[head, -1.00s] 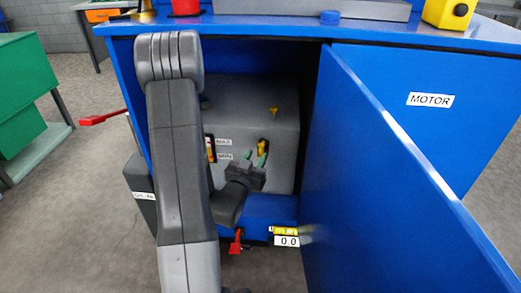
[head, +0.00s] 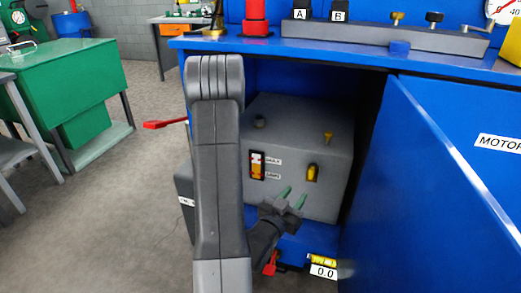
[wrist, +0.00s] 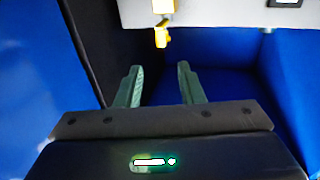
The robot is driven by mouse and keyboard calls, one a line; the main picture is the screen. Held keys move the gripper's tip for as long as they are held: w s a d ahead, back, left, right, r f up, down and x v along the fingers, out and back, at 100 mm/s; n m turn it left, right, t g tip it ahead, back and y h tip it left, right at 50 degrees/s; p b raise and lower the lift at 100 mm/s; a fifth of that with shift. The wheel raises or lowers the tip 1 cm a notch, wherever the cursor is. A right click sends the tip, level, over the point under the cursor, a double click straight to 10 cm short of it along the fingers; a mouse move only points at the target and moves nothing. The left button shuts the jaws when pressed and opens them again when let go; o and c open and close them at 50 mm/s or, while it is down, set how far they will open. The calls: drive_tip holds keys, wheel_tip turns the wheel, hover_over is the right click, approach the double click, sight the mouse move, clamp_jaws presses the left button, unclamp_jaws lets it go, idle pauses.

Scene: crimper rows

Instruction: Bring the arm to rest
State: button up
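My gripper (head: 291,198) is in front of the grey tank box inside the open blue cabinet, its green fingers pointing at the box. In the wrist view, the two green fingers (wrist: 160,86) stand apart with nothing between them, so it is open and empty. My arm rises on the left side of the head view and reaches into the cabinet opening. The grey box (head: 285,125) has a level window (head: 257,166) with labels and a yellow tap (head: 312,172) on its front. The tap also shows in the wrist view (wrist: 162,36), beyond the fingers.
The blue cabinet door (head: 425,190) stands open to the right of my arm. A red lever (head: 165,124) sticks out left of the cabinet. A green bench (head: 75,85) stands at the left; floor between is free.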

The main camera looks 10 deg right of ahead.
sight(311, 174)
drive_tip(key=x, duration=1.3)
drive_tip(key=shift+w+p, duration=0.2)
drive_tip(key=shift+p, duration=0.25)
drive_tip(key=shift+d+f, duration=0.1)
drive_tip(key=shift+s+b, duration=0.2)
drive_tip(key=shift+b, duration=0.25)
drive_tip(key=v, duration=1.4)
drive_tip(key=x, duration=1.4)
drive_tip(key=shift+w+d, duration=0.15)
drive_tip(key=shift+w, duration=0.05)
drive_tip(key=shift+w+a+r+m+g+h+p, duration=0.2)
drive_tip(key=shift+a+r+m+g+h+p, duration=0.25)
drive_tip(key=shift+p, duration=0.8)
drive_tip(key=shift+w+a+f+m+g+h+p, duration=0.15)
drive_tip(key=shift+m+g+h+p, duration=0.25)
drive_tip(key=shift+g+p, duration=0.2)
drive_tip(key=shift+a+f+m+g+h+p, duration=0.1)
drive_tip(key=shift+m+g+h+p, duration=0.2)
drive_tip(key=shift+g+p, duration=0.2)
